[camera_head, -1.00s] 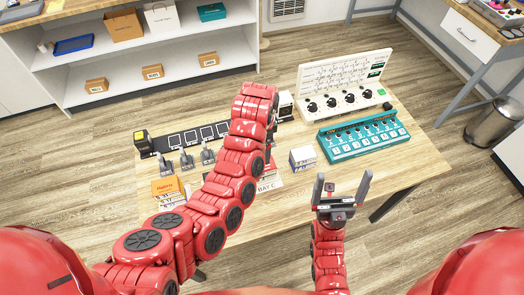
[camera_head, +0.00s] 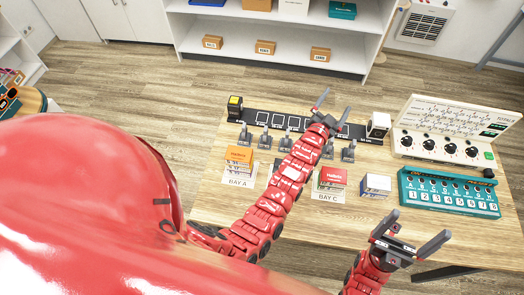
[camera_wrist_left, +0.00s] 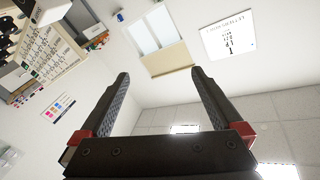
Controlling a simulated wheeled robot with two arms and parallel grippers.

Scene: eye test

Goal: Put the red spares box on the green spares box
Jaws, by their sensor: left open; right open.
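I cannot make out a green spares box; my left arm covers the part of the table between BAY A and BAY C. My left gripper (camera_head: 333,106) is open and empty, above the back of the table beyond the red box. In the left wrist view its open fingers (camera_wrist_left: 160,78) point toward the wall and ceiling, with nothing between them. My right gripper (camera_head: 420,227) is open and empty near the table's front right, right of and nearer than the red box.
An orange box (camera_head: 239,154) stands at BAY A, and a white and blue box (camera_head: 376,185) right of the red box. Several levers (camera_head: 348,150) stand behind the bays. A teal switch panel (camera_head: 448,194) and a white dial console (camera_head: 440,146) fill the right.

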